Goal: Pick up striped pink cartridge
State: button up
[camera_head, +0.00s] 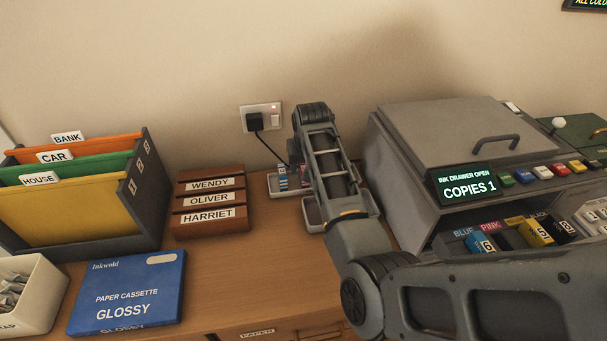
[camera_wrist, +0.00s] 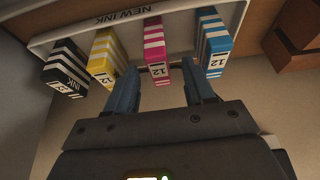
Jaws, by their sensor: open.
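The striped pink cartridge (camera_wrist: 155,45) stands in a white tray labelled NEW INK (camera_wrist: 60,40) in the wrist view, with white bands and a 12 on its end. My gripper (camera_wrist: 162,75) is open, its two fingers reaching toward the pink cartridge, one on each side of its near end. A striped yellow cartridge (camera_wrist: 105,55) and a black one (camera_wrist: 68,65) stand to the left, a striped blue one (camera_wrist: 213,42) to the right.
The copier (camera_head: 440,150) stands on the right with its ink drawer open, holding several cartridges. A wooden name rack (camera_head: 210,222), a file holder (camera_head: 150,190) and a blue paper box (camera_head: 128,290) stand on the left. A wall socket with a plug (camera_head: 262,117) is behind.

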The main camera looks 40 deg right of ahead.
jog(key=shift+w+d+f, duration=0.1)
jog(key=shift+f, duration=0.25)
grip_shut()
